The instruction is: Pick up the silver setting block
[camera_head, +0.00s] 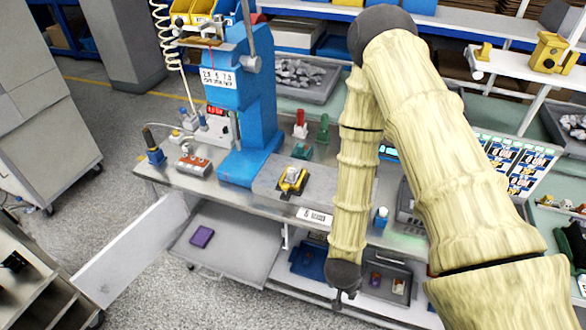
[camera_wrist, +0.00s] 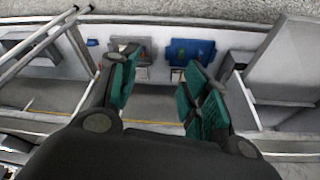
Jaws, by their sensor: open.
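I cannot make out the silver setting block for certain. A small pale block (camera_head: 398,286) lies in a grey tray on the lower shelf, beside a small dark reddish item (camera_head: 375,280). My gripper (camera_head: 345,297) hangs low in front of the bench, between the blue tray and the grey tray in the head view. In the wrist view its green-padded fingers (camera_wrist: 157,95) are spread apart with nothing visible between them. The blue tray (camera_wrist: 190,46) and grey tray (camera_wrist: 125,46) lie beyond the fingertips. Their contents are partly hidden by the fingers.
An open drawer (camera_head: 235,250) holding a purple block (camera_head: 202,236) juts out left of my arm. Above, the bench carries a blue press (camera_head: 246,110) and a yellow-and-black part (camera_head: 291,180).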

